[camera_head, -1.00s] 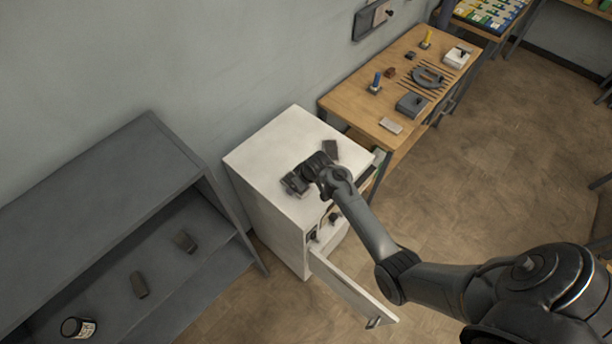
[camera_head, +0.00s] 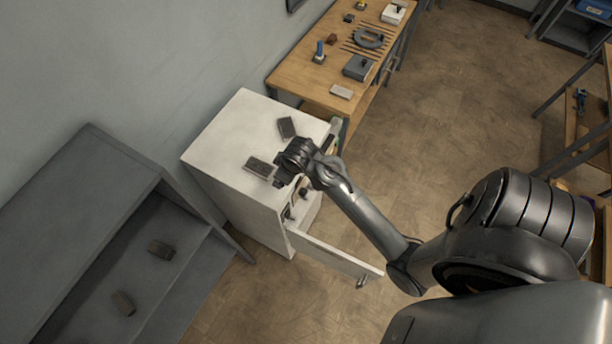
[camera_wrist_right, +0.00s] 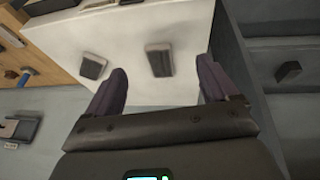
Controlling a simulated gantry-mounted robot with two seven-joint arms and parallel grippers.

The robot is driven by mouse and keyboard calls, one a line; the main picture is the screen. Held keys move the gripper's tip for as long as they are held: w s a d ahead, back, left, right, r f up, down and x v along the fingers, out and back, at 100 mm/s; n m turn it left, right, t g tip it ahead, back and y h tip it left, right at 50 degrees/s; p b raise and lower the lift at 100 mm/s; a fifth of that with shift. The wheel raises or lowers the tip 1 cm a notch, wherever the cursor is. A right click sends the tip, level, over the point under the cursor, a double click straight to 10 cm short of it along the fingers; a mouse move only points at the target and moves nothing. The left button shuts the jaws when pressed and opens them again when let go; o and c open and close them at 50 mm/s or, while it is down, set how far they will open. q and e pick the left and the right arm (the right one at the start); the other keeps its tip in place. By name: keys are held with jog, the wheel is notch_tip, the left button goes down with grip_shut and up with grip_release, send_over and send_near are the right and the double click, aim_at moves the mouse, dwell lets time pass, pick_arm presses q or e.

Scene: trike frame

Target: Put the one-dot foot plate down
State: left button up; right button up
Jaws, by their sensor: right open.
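Two dark grey foot plates lie flat on the white cabinet top. One plate (camera_head: 260,168) is near the front edge, just left of my right gripper (camera_head: 284,176). The other plate (camera_head: 287,128) lies farther back. I cannot make out dots on either. In the right wrist view, my right gripper (camera_wrist_right: 162,72) is open and empty. One plate (camera_wrist_right: 159,60) shows between its fingers, apart from them, and the other plate (camera_wrist_right: 93,66) shows left of the fingers. My left gripper is not in view.
The white cabinet (camera_head: 215,150) has an open front panel (camera_head: 335,255) below my right arm. A grey shelf (camera_head: 100,160) on the left holds two dark blocks (camera_head: 162,249). A wooden workbench (camera_head: 300,75) with several parts stands behind. The cabinet's left and rear top is clear.

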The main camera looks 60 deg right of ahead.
jog(key=s+a+r+y, duration=0.1)
jog(key=s+a+r, duration=0.3)
jog(key=s+a, duration=0.8)
jog(key=s, duration=0.4)
jog(key=shift+s+n, duration=0.2)
jog(key=shift+n, duration=0.2)
